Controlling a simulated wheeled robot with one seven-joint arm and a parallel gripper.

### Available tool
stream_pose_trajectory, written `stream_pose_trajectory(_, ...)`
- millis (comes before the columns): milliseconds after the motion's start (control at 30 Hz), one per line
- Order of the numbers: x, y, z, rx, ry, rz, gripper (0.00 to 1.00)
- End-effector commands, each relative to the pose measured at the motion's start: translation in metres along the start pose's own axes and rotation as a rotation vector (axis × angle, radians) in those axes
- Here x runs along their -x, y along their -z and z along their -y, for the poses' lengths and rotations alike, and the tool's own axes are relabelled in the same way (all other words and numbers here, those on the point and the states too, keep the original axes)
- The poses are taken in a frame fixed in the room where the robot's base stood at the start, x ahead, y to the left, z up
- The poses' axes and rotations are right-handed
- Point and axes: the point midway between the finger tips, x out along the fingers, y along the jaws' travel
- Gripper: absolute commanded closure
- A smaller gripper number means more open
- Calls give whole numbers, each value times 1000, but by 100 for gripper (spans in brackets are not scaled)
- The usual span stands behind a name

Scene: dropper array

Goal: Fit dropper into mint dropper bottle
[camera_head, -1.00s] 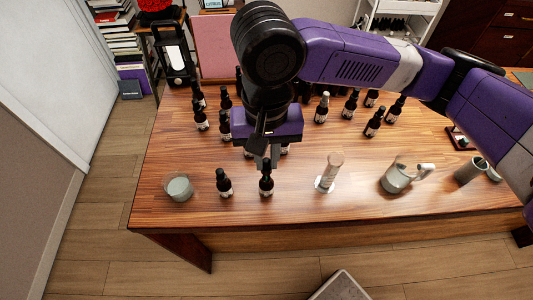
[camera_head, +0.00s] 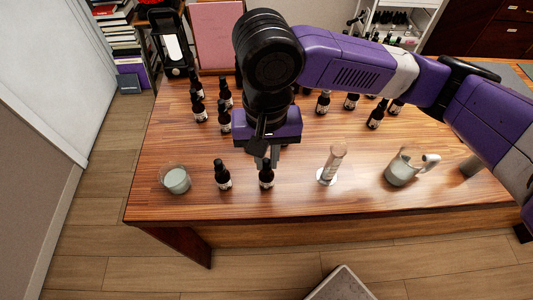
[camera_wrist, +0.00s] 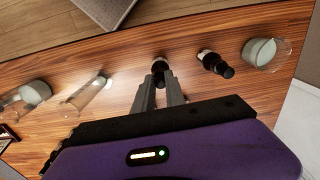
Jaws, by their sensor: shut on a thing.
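A dark dropper bottle (camera_head: 266,180) with a pale label stands upright near the table's front edge. My gripper (camera_head: 266,160) is right above it, pointing down, with its fingers shut on the dark dropper top (camera_wrist: 160,66), which shows between the fingertips in the wrist view. The dropper and the bottle neck line up, but I cannot tell how far the dropper sits in the neck. A second dark bottle (camera_head: 222,176) with a black top stands just to the left; it also shows in the wrist view (camera_wrist: 214,63). The labels are too small to read, so I cannot tell which is mint.
A glass beaker (camera_head: 175,180) stands at the left front. A graduated cylinder (camera_head: 331,165) and a glass jug (camera_head: 403,170) stand to the right. Several dark bottles stand farther back, partly hidden by my arm. The wooden table's (camera_head: 300,205) front strip is clear.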

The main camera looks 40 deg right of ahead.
Motion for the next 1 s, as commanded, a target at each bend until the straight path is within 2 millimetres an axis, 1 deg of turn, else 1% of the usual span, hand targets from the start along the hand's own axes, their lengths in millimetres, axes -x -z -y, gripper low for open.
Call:
stream_pose_trajectory(100, 1, 0, 0, 0, 0, -1, 96)
stream_pose_trajectory(133, 1, 0, 0, 0, 0, -1, 81)
stream_pose_trajectory(233, 1, 0, 0, 0, 0, 0, 61)
stream_pose_trajectory(267, 1, 0, 0, 0, 0, 0, 59)
stream_pose_trajectory(533, 1, 0, 0, 0, 0, -1, 59)
stream_pose_trajectory(633, 6, 0, 0, 1, 0, -1, 59)
stream_pose_trajectory(767, 23, 0, 1, 3, 2, -2, 59)
stream_pose_trajectory(1000, 62, 1, 0, 2, -1, -3, 59)
